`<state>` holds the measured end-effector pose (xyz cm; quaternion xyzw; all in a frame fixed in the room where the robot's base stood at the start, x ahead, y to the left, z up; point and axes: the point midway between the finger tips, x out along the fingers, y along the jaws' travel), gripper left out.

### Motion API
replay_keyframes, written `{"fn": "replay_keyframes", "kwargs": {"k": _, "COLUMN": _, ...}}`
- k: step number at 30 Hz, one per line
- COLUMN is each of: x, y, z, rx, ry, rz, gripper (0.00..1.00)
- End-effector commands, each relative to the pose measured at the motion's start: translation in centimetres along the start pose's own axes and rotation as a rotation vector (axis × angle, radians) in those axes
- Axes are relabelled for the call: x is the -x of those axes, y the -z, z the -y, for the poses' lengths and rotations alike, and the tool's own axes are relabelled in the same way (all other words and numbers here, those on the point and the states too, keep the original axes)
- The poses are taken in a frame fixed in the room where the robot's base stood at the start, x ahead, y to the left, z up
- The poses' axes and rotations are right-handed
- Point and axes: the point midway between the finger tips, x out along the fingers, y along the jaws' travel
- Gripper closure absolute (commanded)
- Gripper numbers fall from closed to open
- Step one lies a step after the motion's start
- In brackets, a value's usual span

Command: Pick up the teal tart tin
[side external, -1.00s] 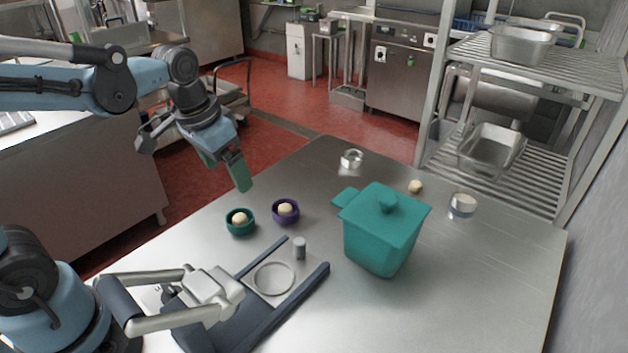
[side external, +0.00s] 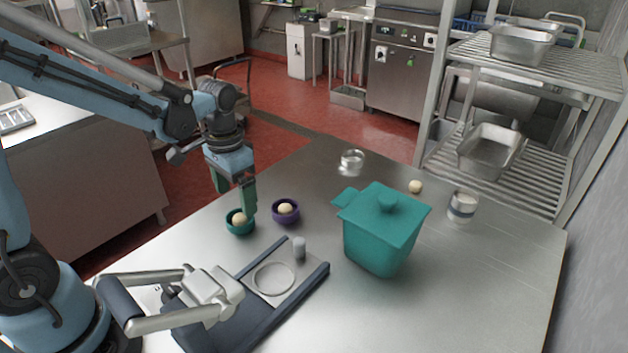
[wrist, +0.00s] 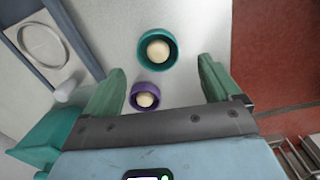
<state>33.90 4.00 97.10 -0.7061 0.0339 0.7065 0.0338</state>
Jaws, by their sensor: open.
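The teal tart tin (side external: 230,227) is a small round cup with a pale dough ball in it, standing on the steel table. My gripper (side external: 234,197) is above the table, close over the teal tin in the side view. Its green fingers are spread apart and hold nothing; in the wrist view my gripper (wrist: 160,82) has the purple tin between its fingers in the picture. One finger partly overlaps the teal tin's right side in the side view.
A purple tin (side external: 286,219) with a dough ball stands just right of the teal one. A teal lidded pot (side external: 376,244), a dark-based press (side external: 270,318) with a grey knob, a loose dough ball (side external: 415,186) and two jars share the table.

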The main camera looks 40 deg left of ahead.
Motion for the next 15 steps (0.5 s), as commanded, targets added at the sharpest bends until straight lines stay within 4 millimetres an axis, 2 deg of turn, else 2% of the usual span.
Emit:
{"fn": "replay_keyframes", "kwargs": {"k": 8, "x": -1.5, "y": 0.0, "z": -0.1, "rx": 0.000, "ry": 0.000, "rz": 0.000, "gripper": 0.10}}
{"fn": "replay_keyframes", "kwargs": {"k": 15, "x": -4.4, "y": -0.1, "z": -0.3, "rx": 0.000, "ry": 0.000, "rz": -0.001, "gripper": 0.10}}
